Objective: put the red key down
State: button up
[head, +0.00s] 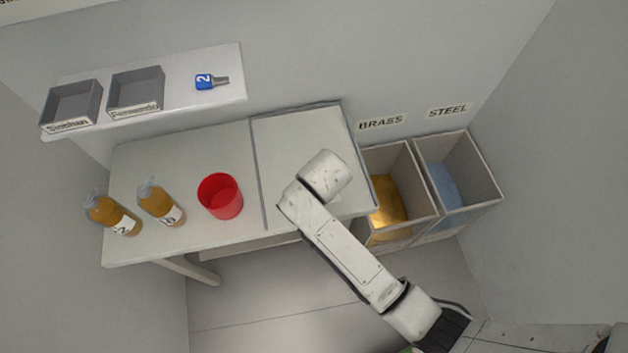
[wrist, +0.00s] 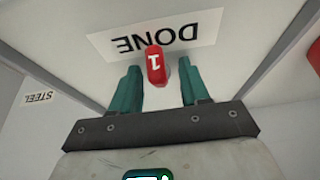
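The red key (wrist: 156,65), marked 1, shows in the wrist view between my fingertips, over the edge of a white DONE label (wrist: 185,35) that reads upside down. My gripper (wrist: 158,85) has two teal fingers that stand apart, with a gap on each side of the key, so it is open. The key appears to lie on the pale surface, though its exact contact is hard to tell. In the head view my arm hides the gripper and the red key over the bordered right part of the table (head: 290,135).
A red cup (head: 220,197) and two amber bottles (head: 160,203) (head: 113,215) stand on the table's left part. A shelf (head: 180,110) above holds two grey trays (head: 75,104) (head: 136,92) and a blue key (head: 211,81) marked 2. BRASS (head: 426,210) and STEEL (head: 483,197) bins stand at right.

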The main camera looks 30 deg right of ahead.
grip_shut()
dwell(0.4)
